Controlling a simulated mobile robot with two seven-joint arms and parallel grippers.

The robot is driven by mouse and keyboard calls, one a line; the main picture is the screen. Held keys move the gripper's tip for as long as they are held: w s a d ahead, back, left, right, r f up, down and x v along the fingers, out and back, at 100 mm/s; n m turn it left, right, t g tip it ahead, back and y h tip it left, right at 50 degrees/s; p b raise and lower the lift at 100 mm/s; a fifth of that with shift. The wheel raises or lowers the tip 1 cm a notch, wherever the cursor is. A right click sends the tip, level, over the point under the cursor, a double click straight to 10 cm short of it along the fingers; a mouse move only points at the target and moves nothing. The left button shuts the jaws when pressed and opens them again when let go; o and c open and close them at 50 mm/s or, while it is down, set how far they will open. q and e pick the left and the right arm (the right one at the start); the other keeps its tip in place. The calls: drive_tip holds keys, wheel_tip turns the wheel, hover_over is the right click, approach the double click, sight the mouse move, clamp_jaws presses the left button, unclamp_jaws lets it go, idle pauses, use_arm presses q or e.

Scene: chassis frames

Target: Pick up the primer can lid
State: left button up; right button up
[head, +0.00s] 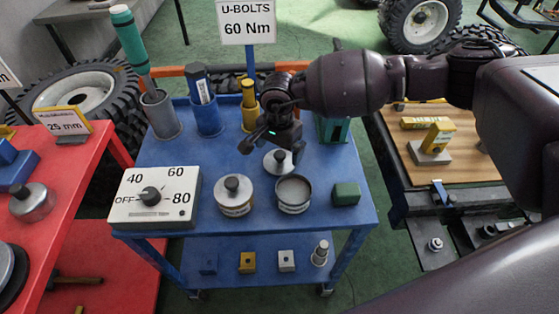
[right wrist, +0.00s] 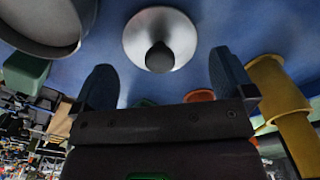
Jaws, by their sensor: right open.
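A silver round lid with a dark knob (head: 278,163) lies on the blue cart top, just behind an open grey can (head: 293,196). In the right wrist view the lid (right wrist: 143,32) is at top centre, its knob pointing toward the gripper. My right gripper (head: 272,146) is open and empty above the lid, partly covering it in the head view. In the right wrist view its two fingers (right wrist: 163,82) stand apart, with the knob lined up between them but not gripped. The open can (right wrist: 42,22) is at upper left there. My left gripper is not in view.
A closed can (head: 234,197) stands left of the open can, and a green block (head: 346,193) to its right. A dial box (head: 154,198) sits at the left. Blue and yellow holders (head: 249,109) stand behind the lid. A wooden-topped bench (head: 455,165) is at right.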

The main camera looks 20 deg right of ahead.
sight(280, 154)
drive_tip(key=f, duration=0.3)
drive_tip(key=shift+w+d+f, duration=0.1)
drive_tip(key=shift+d+f, duration=0.1)
drive_tip(key=shift+f, duration=0.2)
